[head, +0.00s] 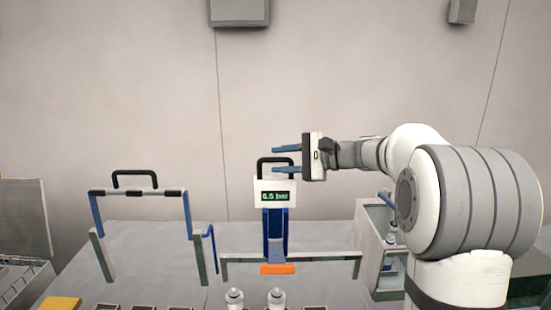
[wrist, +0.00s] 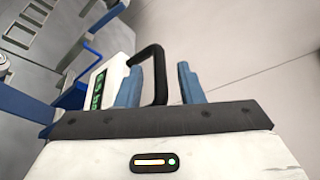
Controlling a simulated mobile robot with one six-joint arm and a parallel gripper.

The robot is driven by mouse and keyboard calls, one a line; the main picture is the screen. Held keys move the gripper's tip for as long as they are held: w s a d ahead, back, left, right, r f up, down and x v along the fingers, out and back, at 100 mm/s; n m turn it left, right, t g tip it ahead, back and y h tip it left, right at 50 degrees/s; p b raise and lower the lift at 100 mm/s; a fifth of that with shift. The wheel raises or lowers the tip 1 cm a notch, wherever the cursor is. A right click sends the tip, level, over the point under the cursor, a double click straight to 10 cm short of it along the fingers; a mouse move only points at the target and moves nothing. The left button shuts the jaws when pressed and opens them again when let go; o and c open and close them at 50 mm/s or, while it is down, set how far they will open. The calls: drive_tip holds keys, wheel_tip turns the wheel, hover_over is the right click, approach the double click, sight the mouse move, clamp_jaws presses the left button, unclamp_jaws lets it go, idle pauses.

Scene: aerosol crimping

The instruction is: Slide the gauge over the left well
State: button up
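The gauge (head: 275,193) is a white box with a green display reading about 6.5 bar, a black handle on top and a blue column below. It stands over a grey rail frame. My gripper (head: 286,159) is level with the handle, its blue fingers pointing left, one above and one below the handle's top bar. In the wrist view the black handle (wrist: 150,75) shows between the open fingers (wrist: 158,85), with a gap to the right finger. The gauge's box (wrist: 108,75) is at the left there. Two white-topped cans (head: 235,298) (head: 277,298) stand in front; the wells themselves cannot be made out.
An orange block (head: 277,269) sits at the column's foot. A second blue frame with a black handle (head: 135,179) stands to the left. A grey open box (head: 372,250) with a can inside is at the right. A yellow block (head: 60,303) lies at front left.

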drive_tip(key=shift+x, duration=1)
drive_tip(key=shift+c, duration=0.2)
clamp_jaws()
